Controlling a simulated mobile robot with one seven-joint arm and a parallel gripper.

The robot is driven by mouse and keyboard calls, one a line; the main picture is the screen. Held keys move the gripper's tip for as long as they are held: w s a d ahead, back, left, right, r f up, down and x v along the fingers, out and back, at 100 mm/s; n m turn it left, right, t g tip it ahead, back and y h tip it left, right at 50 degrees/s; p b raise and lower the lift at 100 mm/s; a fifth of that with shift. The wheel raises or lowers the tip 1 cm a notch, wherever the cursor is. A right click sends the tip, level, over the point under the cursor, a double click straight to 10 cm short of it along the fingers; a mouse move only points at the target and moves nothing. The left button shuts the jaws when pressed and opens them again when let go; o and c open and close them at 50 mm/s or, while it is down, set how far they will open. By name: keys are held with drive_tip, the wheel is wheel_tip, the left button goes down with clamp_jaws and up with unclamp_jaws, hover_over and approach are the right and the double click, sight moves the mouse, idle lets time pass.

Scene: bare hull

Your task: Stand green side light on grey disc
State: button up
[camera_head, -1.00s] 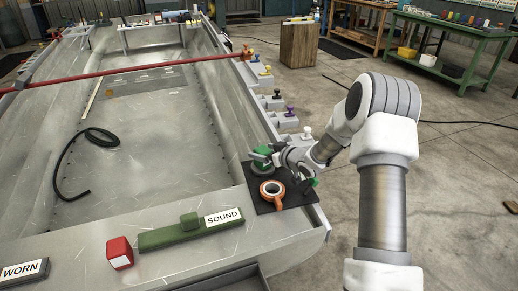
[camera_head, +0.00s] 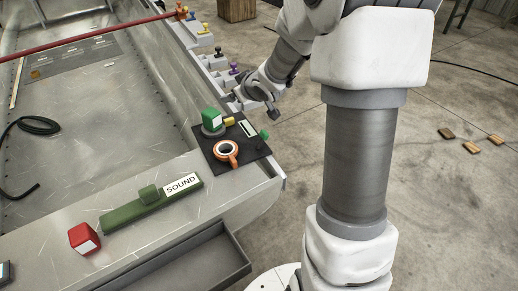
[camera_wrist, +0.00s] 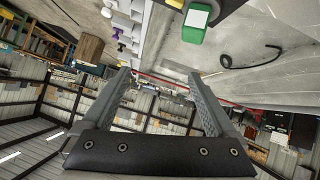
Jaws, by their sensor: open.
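The green side light (camera_head: 211,119), a small green block with a pale face, stands upright on the grey disc (camera_head: 214,133) on the black mat. It also shows in the wrist view (camera_wrist: 193,24), at the top of the picture. My gripper (camera_head: 257,106) is apart from the light, behind and to the right of it, over the hull's edge. In the wrist view my gripper (camera_wrist: 160,74) has its fingers spread with nothing between them.
An orange ring-shaped thing (camera_head: 226,149) lies on the black mat (camera_head: 252,152) beside the disc. A red side light (camera_head: 83,237) and a green bar labelled SOUND (camera_head: 150,206) lie on the front deck. Small coloured-knob pieces (camera_head: 218,52) line the side ledge.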

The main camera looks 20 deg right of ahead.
drive_tip(key=s+r+m+g+h, duration=0.1)
drive_tip(key=s+r+m+h, duration=0.15)
drive_tip(key=s+r, duration=0.45)
drive_tip(key=s+a+r+m+g+y, duration=0.15)
drive_tip(key=s+a, duration=0.25)
drive_tip(key=s, duration=0.9)
drive_tip(key=s+a+r+g, duration=0.2)
drive_tip(key=s+a+g, duration=0.1)
drive_tip(key=s, duration=1.1)
wheel_tip(320, 180, up, 19)
drive_tip(key=p, duration=1.9)
drive_tip(key=shift+w+p, duration=0.3)
drive_tip(key=shift+d, duration=0.1)
